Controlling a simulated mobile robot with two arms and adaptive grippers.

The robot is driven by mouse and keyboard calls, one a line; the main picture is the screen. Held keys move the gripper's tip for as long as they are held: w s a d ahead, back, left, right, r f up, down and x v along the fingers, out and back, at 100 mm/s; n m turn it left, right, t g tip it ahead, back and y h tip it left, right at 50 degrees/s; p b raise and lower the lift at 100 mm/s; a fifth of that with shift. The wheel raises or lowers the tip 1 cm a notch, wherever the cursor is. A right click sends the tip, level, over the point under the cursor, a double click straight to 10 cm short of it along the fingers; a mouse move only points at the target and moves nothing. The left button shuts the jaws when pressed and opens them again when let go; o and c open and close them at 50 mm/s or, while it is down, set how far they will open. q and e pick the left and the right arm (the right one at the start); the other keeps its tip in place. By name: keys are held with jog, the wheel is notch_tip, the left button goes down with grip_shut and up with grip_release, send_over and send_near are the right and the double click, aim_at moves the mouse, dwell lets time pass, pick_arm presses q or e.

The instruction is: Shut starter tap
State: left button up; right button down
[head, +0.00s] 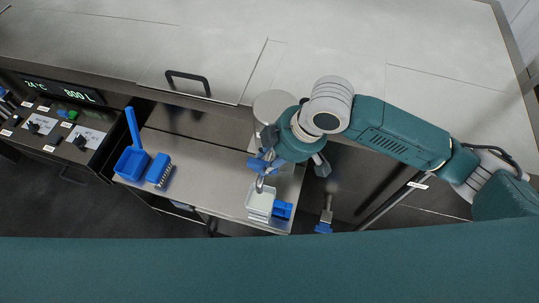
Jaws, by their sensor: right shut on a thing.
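The starter vessel (272,103) is a pale grey round container at the edge of the vat, partly hidden by my right arm. Its starter tap (262,166) shows a blue handle and a metal spout pointing down. My right gripper (271,155) is at the tap, shut on the blue handle; the wrist hides much of the contact, and I cannot tell the handle's exact angle. A white square container (260,204) stands on the shelf below the spout. My left gripper is not in view.
A steel shelf (215,184) carries a blue bin (131,163), a blue brush (160,171) and a small blue box (283,210). A control panel (62,125) is at left. Another blue-handled valve (325,222) is right of the shelf. The vat lid (200,50) has a black handle.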

jog(key=c, duration=1.4)
grip_release()
jog(key=v, duration=1.2)
jog(key=shift+r, duration=0.1)
jog(key=shift+s+a, duration=0.1)
